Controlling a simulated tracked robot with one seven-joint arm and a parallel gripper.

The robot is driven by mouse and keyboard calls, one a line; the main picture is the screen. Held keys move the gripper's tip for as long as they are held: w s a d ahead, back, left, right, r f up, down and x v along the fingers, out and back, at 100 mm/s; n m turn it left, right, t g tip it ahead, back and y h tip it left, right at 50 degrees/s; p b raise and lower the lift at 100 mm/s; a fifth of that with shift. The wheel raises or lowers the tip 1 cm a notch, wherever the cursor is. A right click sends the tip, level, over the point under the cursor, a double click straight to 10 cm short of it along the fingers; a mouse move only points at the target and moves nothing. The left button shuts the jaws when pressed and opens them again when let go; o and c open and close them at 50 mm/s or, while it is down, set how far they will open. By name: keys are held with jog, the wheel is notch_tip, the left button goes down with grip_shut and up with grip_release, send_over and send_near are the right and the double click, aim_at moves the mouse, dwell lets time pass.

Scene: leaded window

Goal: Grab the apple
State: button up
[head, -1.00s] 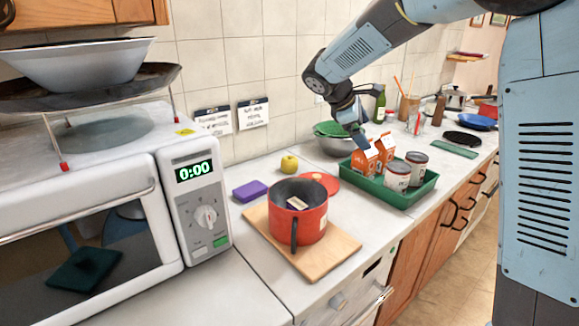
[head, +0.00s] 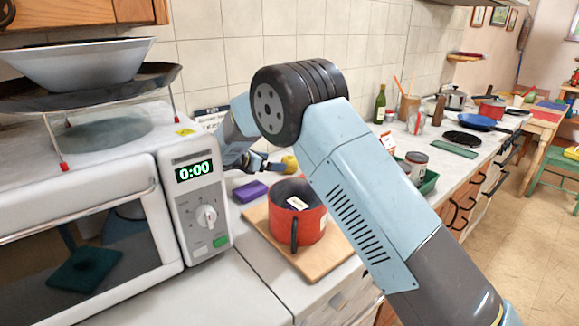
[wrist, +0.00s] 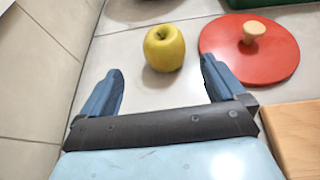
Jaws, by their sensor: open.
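A yellow apple (wrist: 164,48) with a short brown stem stands on the light counter, just beyond my fingertips in the wrist view. In the head view the apple (head: 290,163) shows behind the pot, beside my gripper (head: 263,165). In the wrist view my gripper (wrist: 160,82) is open and empty. Its two blue-grey fingers are spread wide, with the apple ahead of the gap between them and not touched. My arm hides part of the counter around the apple in the head view.
A red lid with a wooden knob (wrist: 248,48) lies close to the right of the apple. A red pot (head: 300,222) stands on a wooden board (head: 268,240). A purple block (head: 250,191) lies by the microwave (head: 205,215). The tiled wall is on the left in the wrist view.

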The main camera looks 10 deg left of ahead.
aim_at(289, 164)
jog(key=shift+w+a+f, duration=0.1)
jog(key=shift+f, duration=0.1)
jog(key=shift+x, duration=1.05)
jog(key=shift+s+d+x, duration=0.15)
jog(key=shift+x, duration=1.15)
jog(key=shift+s+d+x, duration=0.15)
jog(key=shift+x, duration=1.1)
jog(key=shift+f, duration=0.1)
jog(key=shift+c, duration=0.3)
jog(key=c, duration=1.1)
jog(key=shift+c, duration=0.2)
